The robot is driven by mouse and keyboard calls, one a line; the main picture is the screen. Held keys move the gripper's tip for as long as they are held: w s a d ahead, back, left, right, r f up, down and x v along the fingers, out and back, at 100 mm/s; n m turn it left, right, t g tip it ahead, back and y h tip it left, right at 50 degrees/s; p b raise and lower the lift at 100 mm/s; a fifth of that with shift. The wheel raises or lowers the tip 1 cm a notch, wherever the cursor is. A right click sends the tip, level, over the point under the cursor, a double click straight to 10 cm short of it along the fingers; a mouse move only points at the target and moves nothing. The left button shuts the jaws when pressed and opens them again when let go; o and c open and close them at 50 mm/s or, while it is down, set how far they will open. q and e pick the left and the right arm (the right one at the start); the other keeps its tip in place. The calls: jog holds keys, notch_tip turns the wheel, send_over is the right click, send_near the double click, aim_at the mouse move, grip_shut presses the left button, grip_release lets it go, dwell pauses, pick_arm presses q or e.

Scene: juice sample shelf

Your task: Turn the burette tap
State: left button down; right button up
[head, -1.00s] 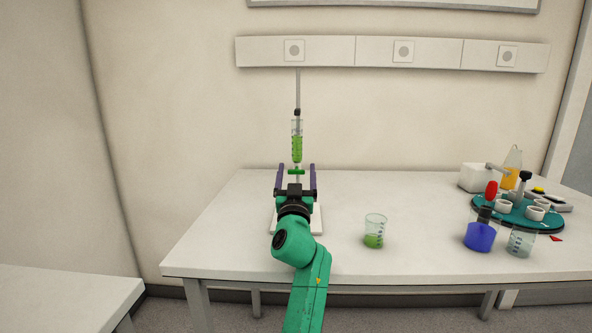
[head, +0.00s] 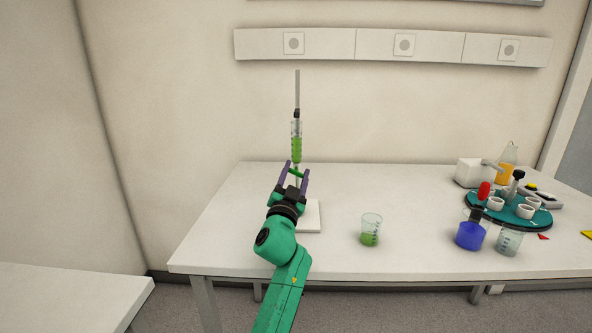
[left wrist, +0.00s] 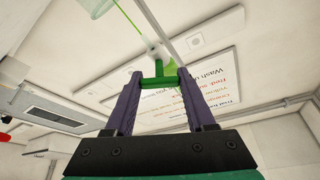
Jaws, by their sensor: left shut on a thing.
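The burette (head: 297,149) stands upright with green liquid in its tube, above a white base plate (head: 310,214). Its green tap (head: 296,173) sits below the liquid and shows tilted in the head view. My left gripper (head: 298,170) reaches up from the front with its two purple fingers on either side of the tap. In the left wrist view the green tap (left wrist: 160,83) lies between the fingertips (left wrist: 160,78), and the gripper is shut on it. My arm hides part of the base plate. My right gripper is not in view.
A beaker with green liquid (head: 370,230) stands right of the base plate. Farther right are a blue flask (head: 470,234), a clear beaker (head: 508,241), a teal round stand (head: 508,212) with white cups, and an orange flask (head: 506,172). The table left of the burette is clear.

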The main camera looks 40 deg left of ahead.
pick_arm(q)
jog(key=shift+c, duration=1.8)
grip_release()
jog(key=shift+o, duration=0.6)
jog(key=shift+a+f, duration=0.1)
jog(key=shift+a, duration=0.05)
jog(key=shift+s+d+f, duration=0.15)
jog(key=shift+s+d, duration=0.05)
jog(key=b+v, duration=0.3)
jog(key=v, duration=1.1)
jog(key=shift+a, duration=0.1)
